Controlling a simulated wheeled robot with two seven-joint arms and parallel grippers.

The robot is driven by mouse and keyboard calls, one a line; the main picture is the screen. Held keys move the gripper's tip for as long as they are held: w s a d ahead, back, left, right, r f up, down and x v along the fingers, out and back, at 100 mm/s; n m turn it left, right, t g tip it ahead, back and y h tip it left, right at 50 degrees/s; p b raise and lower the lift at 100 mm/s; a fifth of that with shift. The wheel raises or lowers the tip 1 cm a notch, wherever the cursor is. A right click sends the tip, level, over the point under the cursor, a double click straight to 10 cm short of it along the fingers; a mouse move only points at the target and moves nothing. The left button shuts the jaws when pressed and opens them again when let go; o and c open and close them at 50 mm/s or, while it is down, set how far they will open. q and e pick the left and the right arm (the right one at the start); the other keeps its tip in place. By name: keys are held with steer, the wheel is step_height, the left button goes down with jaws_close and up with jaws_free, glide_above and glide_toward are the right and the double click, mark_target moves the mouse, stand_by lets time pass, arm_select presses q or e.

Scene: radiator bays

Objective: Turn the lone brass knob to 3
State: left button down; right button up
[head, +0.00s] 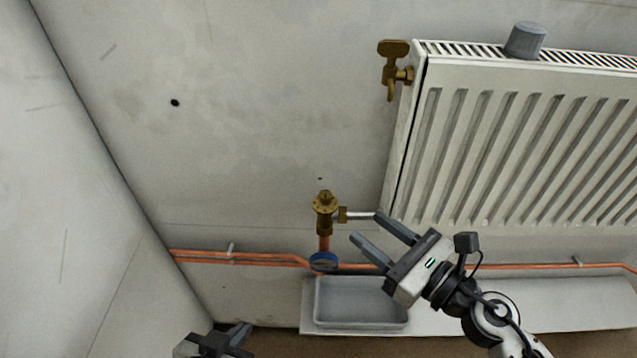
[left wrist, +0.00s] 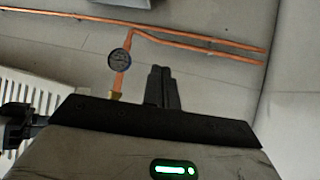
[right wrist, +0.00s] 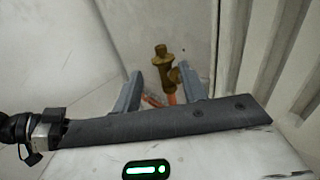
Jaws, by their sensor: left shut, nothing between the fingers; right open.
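A brass valve (head: 325,208) with a round top stands on a copper pipe by the radiator's lower left corner. I cannot read any number on it. In the right wrist view this brass valve (right wrist: 161,62) shows beyond and between the fingertips. My right gripper (head: 368,226) is open and empty, to the right of and a little below the valve in the head view, apart from it. A second brass fitting with a flat handle (head: 394,62) sits at the radiator's upper left. My left gripper (head: 248,326) is shut and empty at the bottom of the head view.
The white radiator (head: 500,140) fills the right, with a grey cap (head: 525,41) on top. A blue-rimmed gauge (head: 323,262) sits below the valve, near copper pipes (head: 205,256). A grey tray (head: 360,302) lies below. The wall left of the valve is clear.

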mark_target(317, 198)
steer(key=p+x, duration=0.1)
steer(key=x, duration=1.2)
steer(key=shift+w+a+p, duration=0.2)
steer(key=shift+p, duration=0.2)
jaws_close()
steer(key=shift+f+n+g+y+b, duration=0.25)
steer(key=shift+n+g+y+b, duration=0.25)
steer(key=shift+b, duration=0.35)
steer(key=shift+g, duration=0.4)
steer(key=shift+s+r+y, duration=0.1)
steer(key=shift+r+y, duration=0.15)
steer(key=shift+y, duration=0.05)
jaws_free()
